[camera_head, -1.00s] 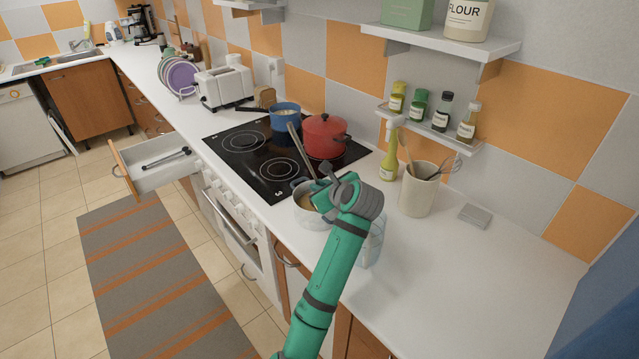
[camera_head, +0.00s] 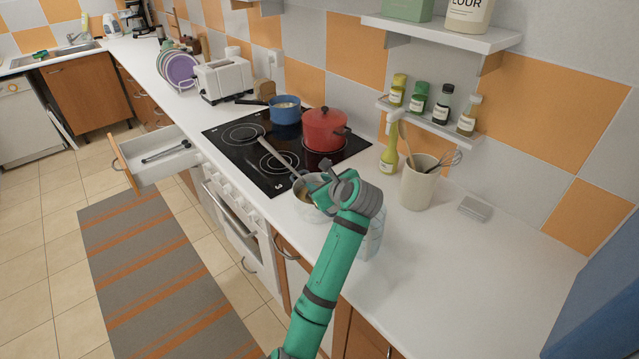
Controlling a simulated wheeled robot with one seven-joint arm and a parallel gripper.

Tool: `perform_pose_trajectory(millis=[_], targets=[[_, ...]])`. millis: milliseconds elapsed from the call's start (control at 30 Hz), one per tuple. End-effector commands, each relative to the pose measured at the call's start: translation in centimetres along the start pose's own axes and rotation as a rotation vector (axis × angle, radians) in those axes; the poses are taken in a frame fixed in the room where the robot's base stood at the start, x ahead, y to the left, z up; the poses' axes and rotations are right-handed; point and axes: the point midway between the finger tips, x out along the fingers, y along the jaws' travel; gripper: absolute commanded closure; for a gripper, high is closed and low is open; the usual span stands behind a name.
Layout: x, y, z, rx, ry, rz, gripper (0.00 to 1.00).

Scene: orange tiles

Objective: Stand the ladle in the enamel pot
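The ladle (camera_head: 280,155) shows as a long grey handle that slants up and left from the pale pot, its upper end over the black hob. Its lower end is at the pale pot (camera_head: 307,211), which stands on the counter in front of the hob with something yellowish inside. My gripper (camera_head: 327,174) is at the right of that pot's rim, close to the lower part of the handle. My wrist hides the pot's right side. The fingers are small and dark, so I cannot tell whether they grip the handle. The ladle's bowl is hidden.
A red lidded pot (camera_head: 322,131) and a blue pan (camera_head: 285,110) stand on the hob. A clear jar (camera_head: 371,240) is beside my wrist. A utensil crock (camera_head: 416,186) and yellow-green bottle (camera_head: 388,158) stand behind. The right counter is mostly clear. A drawer (camera_head: 160,160) is open.

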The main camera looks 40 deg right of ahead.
Motion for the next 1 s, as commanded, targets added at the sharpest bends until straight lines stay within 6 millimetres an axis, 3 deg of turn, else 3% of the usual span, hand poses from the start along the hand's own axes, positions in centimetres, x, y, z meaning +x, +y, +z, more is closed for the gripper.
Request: perform_pose_trajectory(millis=[333, 700, 1000], targets=[[-1.1, -0.1, 0.0, 0.000, -0.001, -0.002, 0.67], [-7.7, -0.1, 0.0, 0.000, -0.002, -0.003, 0.67], [-10.6, -0.1, 0.0, 0.000, 0.000, -0.001, 0.67]])
